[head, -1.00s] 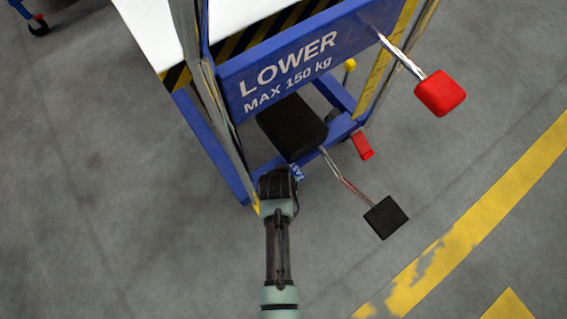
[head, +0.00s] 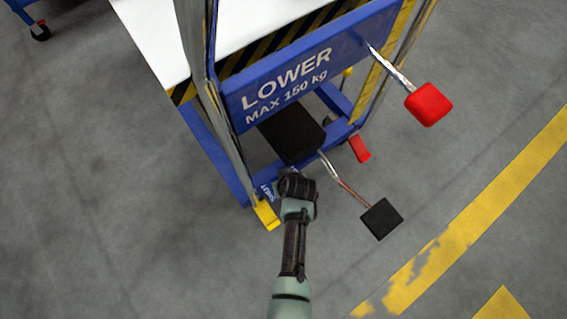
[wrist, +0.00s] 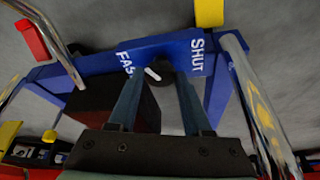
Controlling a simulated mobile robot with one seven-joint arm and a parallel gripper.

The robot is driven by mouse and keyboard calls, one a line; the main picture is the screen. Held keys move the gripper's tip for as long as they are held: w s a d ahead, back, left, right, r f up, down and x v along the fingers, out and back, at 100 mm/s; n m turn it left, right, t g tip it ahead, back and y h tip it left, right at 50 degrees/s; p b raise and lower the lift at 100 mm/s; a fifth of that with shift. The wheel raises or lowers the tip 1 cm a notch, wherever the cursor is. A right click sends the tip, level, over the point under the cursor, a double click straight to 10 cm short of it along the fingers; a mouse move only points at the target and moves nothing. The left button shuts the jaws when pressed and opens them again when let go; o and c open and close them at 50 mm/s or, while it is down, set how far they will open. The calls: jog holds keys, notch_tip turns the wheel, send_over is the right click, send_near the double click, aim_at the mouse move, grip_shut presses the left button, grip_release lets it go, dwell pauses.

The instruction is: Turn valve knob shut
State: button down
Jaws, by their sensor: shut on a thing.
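The valve knob (wrist: 163,68) is a small dark round knob with a white mark, on the blue base beam (wrist: 100,62) of the lift cart. The word FAST is printed left of it and SHUT right of it. The white mark lies on the knob's left side, toward FAST. My gripper (wrist: 162,76) has its two fingers on either side of the knob, shut on it. In the head view my wrist (head: 297,190) covers the knob, and the fingers are hidden there.
A black pedal (head: 382,219) on a metal rod and a red pedal (head: 359,148) stand right of my wrist. A red lever handle (head: 428,104) juts out above. A black box (head: 291,134) and a yellow foot (head: 266,214) are close by. Open floor lies left.

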jog(key=n, duration=0.1)
jog(key=n+y, duration=0.1)
jog(key=n, duration=0.1)
jog(key=shift+w+d+n+g, duration=0.1)
jog(key=shift+d+n+g, duration=0.05)
jog(key=shift+n+g, duration=0.15)
jog(key=shift+n+g+y+b, duration=0.5)
jog(key=shift+n+b, duration=0.1)
jog(key=shift+n, duration=0.9)
jog(key=shift+c, duration=1.8)
grip_release()
jog(key=p+v, duration=0.7)
jog(key=v, duration=0.6)
jog(key=shift+d+f, duration=0.1)
